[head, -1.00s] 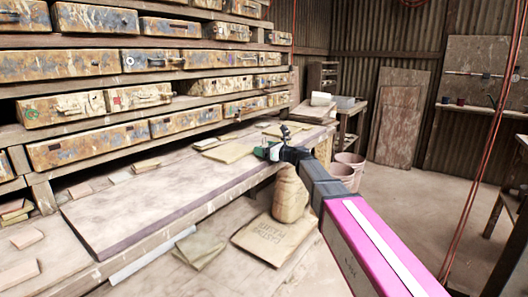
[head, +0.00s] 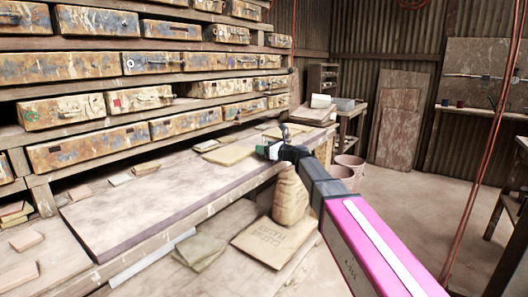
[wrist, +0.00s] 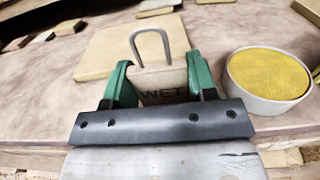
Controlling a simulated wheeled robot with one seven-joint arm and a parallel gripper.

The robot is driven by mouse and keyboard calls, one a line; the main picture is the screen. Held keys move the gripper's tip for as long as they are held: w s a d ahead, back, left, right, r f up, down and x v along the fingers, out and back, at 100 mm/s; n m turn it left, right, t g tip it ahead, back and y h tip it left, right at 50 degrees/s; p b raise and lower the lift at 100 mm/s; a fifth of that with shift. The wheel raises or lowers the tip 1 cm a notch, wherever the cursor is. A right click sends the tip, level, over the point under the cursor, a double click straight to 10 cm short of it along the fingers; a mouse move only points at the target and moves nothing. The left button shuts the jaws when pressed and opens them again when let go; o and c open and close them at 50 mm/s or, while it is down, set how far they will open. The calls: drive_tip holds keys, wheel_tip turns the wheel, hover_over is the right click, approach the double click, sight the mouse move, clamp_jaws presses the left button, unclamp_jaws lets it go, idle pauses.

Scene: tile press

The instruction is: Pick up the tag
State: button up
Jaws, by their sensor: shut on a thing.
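The tag (wrist: 160,84) is a pale block marked "WET" with a grey wire loop on top, in the middle of the wrist view. My gripper (wrist: 160,80) has green fingers on the tag's left and right sides and is shut on it. The tag's lower part is hidden behind the dark gripper body. In the head view my gripper (head: 268,151) is over the far part of the workbench. I cannot make out the tag there.
A round grey tub with a yellow top (wrist: 270,75) stands close to the right of my gripper. A flat tan slab (wrist: 105,48) lies behind the tag. The workbench (head: 150,208) has a wide clear area. Shelves of worn cases (head: 90,145) rise behind it.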

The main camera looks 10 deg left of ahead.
wheel_tip(320, 180, up, 3)
drive_tip(key=shift+f, duration=0.1)
drive_tip(key=s+d+r, duration=0.1)
drive_tip(key=s+r, duration=0.6)
drive_tip(key=s, duration=0.4)
drive_tip(key=shift+s+d, duration=0.15)
drive_tip(key=shift+s, duration=0.15)
